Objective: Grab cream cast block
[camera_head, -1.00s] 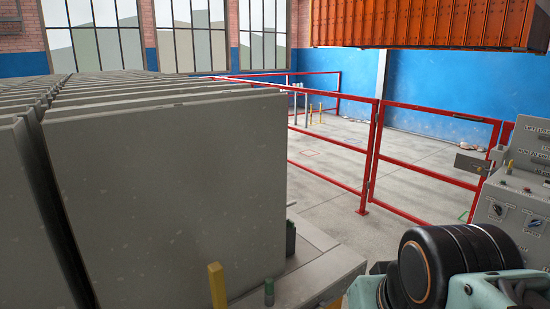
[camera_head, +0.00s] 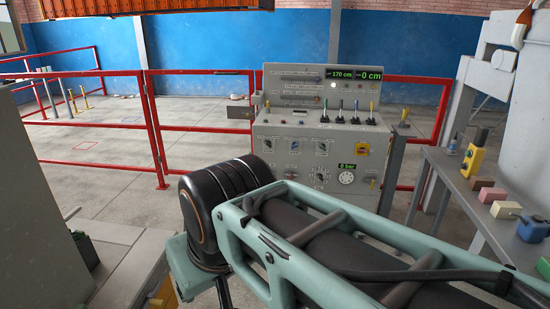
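A small cream block (camera_head: 506,210) sits on the grey side bench at the right edge of the view. It lies between a reddish-pink block (camera_head: 492,195) and a blue object (camera_head: 532,228). My arm stretches across the lower middle of the view, to the left of and below the bench. My gripper is out of view, so its state does not show.
A grey control console (camera_head: 320,150) with levers and dials stands ahead. Red railings (camera_head: 150,125) run behind it. The bench (camera_head: 455,195) also holds a yellow control box (camera_head: 474,155) and another pinkish block (camera_head: 479,183). Open floor lies beyond the railings.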

